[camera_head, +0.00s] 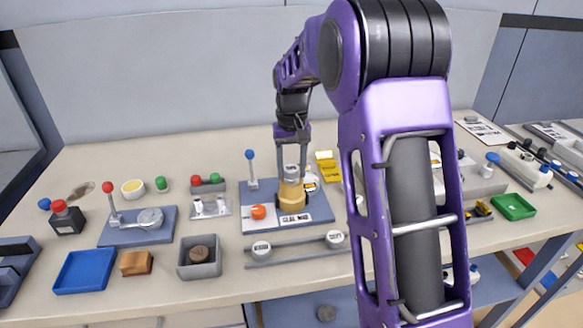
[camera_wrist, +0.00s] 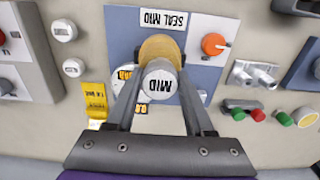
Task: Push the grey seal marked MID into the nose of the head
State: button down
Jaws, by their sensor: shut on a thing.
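My gripper (camera_head: 291,160) is shut on the grey seal marked MID (camera_wrist: 160,88), with one finger on each side of it; the seal also shows in the head view (camera_head: 291,173). The brass-coloured head (camera_head: 291,197) stands upright on a blue-grey plate (camera_head: 262,198) behind a label reading SEAL MID (camera_head: 291,219). The seal is at the top of the head and appears in line with it in the head view. In the wrist view the seal covers part of the head (camera_wrist: 160,47). I cannot tell whether the seal touches the nose or sits in it.
An orange knob (camera_head: 258,212) and a blue-tipped lever (camera_head: 250,166) stand left of the head. A rail (camera_head: 298,257) with two grey-white round pieces lies in front. A yellow tag (camera_head: 328,168) is behind right.

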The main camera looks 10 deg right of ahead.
aim_at(292, 168)
jog(key=shift+f, duration=0.2)
jog(key=shift+c, duration=1)
grip_release()
notch_tip(292, 168, up, 18)
jog(key=p, duration=0.2)
jog(key=shift+f, duration=0.25)
